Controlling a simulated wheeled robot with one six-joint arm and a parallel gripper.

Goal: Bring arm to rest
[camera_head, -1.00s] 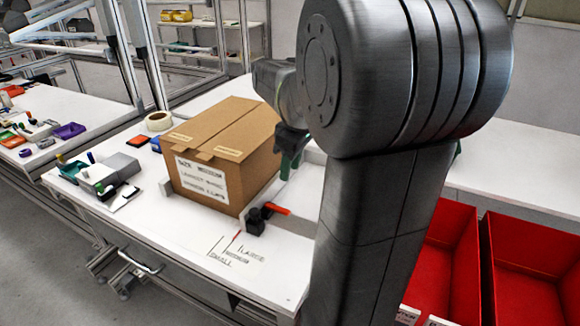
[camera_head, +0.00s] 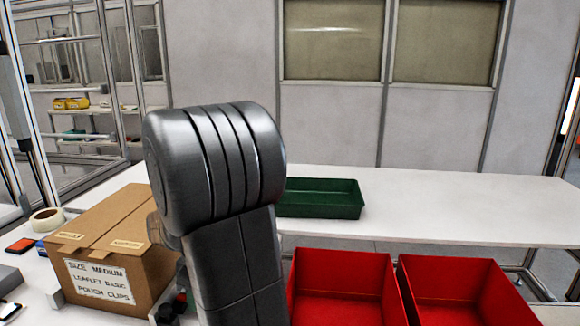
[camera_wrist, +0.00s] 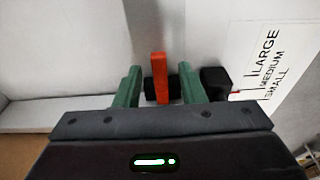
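My arm fills the middle of the head view, and my gripper is mostly hidden behind it there. In the wrist view my gripper (camera_wrist: 158,72) has two green fingers standing apart. An orange-red bar (camera_wrist: 159,66) with a black part shows between them, with gaps on both sides. I cannot tell its depth, but nothing looks clamped. A closed cardboard box (camera_head: 113,225) marked "SIZE MEDIUM" stands on the white table, just left of my arm.
Two red bins (camera_head: 345,260) stand at the front right. A green tray (camera_head: 322,206) lies on the white rear table (camera_head: 440,215), which is clear to its right. A tape roll (camera_head: 47,219) is at the left. A LARGE/MEDIUM/SMALL label (camera_wrist: 272,60) shows beside my gripper.

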